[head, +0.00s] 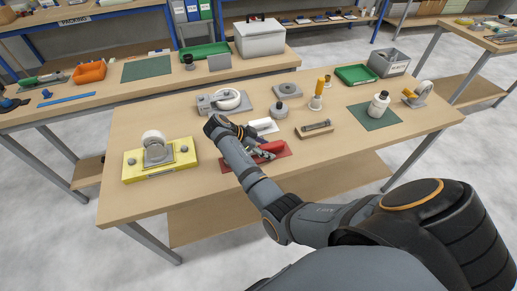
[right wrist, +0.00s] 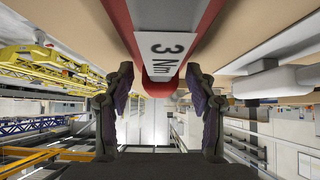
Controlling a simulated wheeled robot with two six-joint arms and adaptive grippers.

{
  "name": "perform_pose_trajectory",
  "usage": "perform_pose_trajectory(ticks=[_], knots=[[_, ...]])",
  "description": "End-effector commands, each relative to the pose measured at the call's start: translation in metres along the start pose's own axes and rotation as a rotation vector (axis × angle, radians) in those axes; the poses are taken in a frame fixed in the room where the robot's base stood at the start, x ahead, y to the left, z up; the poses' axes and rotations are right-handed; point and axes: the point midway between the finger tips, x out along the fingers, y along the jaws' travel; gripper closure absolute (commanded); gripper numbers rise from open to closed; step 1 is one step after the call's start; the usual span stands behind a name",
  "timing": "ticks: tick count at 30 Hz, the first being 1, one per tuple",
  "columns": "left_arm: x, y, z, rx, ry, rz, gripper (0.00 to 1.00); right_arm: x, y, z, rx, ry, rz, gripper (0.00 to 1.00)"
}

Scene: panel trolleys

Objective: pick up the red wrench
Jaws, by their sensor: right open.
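The red wrench (head: 268,147) lies by the red mat (head: 284,153) near the front middle of the table, partly hidden by my right arm in the head view. In the right wrist view the red wrench (right wrist: 160,85) is close, with a white label reading "3 Nm". My right gripper (head: 254,147) is at the wrench, largely hidden behind its own forearm. In the right wrist view its two dark fingers (right wrist: 160,95) are apart, one on each side of the wrench's rounded red end. I cannot tell whether they touch it. My left gripper is not in view.
A white block (head: 263,126) lies just behind the wrench. A yellow base with a tape roll (head: 160,172) stands left. The table's front right is clear.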

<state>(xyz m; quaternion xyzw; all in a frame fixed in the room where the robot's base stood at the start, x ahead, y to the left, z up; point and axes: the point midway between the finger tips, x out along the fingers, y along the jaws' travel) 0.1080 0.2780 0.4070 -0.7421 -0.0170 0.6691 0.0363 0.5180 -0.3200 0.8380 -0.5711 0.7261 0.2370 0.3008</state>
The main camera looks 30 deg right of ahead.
Motion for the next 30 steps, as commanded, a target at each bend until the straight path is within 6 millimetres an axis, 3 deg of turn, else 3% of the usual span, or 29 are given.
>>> perform_pose_trajectory(ticks=[5,18,30], knots=[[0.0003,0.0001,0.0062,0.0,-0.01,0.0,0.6,0.0013,-0.0001,0.0006,0.0,-0.001,-0.001,0.43],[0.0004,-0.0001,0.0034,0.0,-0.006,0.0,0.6,0.001,-0.0002,0.0005,0.0,-0.001,-0.001,1.0],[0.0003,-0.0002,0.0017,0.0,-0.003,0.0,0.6,0.0006,-0.0005,-0.0003,0.001,0.0,-0.001,1.0]])
